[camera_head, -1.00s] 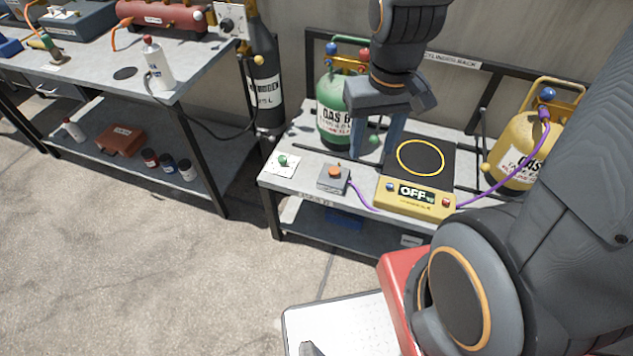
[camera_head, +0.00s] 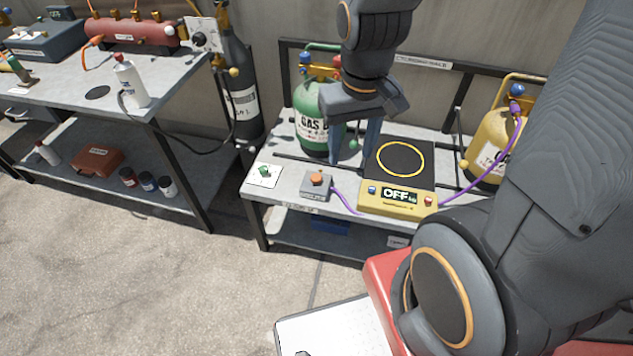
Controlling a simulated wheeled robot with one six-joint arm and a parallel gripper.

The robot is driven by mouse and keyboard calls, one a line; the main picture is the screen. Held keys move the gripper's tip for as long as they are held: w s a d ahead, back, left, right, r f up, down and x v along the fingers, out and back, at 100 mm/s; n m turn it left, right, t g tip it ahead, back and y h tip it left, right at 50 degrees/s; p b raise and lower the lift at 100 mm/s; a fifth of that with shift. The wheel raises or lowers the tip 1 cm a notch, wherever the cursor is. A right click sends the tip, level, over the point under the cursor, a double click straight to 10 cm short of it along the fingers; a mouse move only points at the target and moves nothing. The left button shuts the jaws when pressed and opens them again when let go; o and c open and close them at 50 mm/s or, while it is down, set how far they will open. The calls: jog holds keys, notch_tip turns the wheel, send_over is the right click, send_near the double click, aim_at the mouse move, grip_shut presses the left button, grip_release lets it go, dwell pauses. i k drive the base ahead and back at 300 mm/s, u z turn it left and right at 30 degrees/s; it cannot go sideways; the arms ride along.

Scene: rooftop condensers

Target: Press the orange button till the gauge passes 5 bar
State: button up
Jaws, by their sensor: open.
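The orange button (camera_head: 316,179) sits on a small grey box (camera_head: 317,191) near the front edge of the right bench, left of the scale. My gripper (camera_head: 353,162) points down with its two blue-grey fingers apart and nothing seen between them. In the picture it is up and to the right of the button, in front of the bench's back part, and appears apart from the button. Its height above the bench is hard to tell. No pressure gauge with a readable needle shows; a white panel with a dark round dial (camera_head: 200,39) is at the upper left, too small to read.
A yellow scale (camera_head: 398,203) reading OFF stands right of the button box, with a purple hose between. A green-knobbed plate (camera_head: 263,175) lies left. Green (camera_head: 312,125) and yellow (camera_head: 490,150) gas cylinders stand behind. A dark cylinder (camera_head: 240,100) stands between the benches.

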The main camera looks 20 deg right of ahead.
aim_at(315, 178)
jog(key=k, duration=0.5)
jog(key=u, duration=0.9)
jog(key=i, duration=0.85)
jog(key=z, duration=1.85)
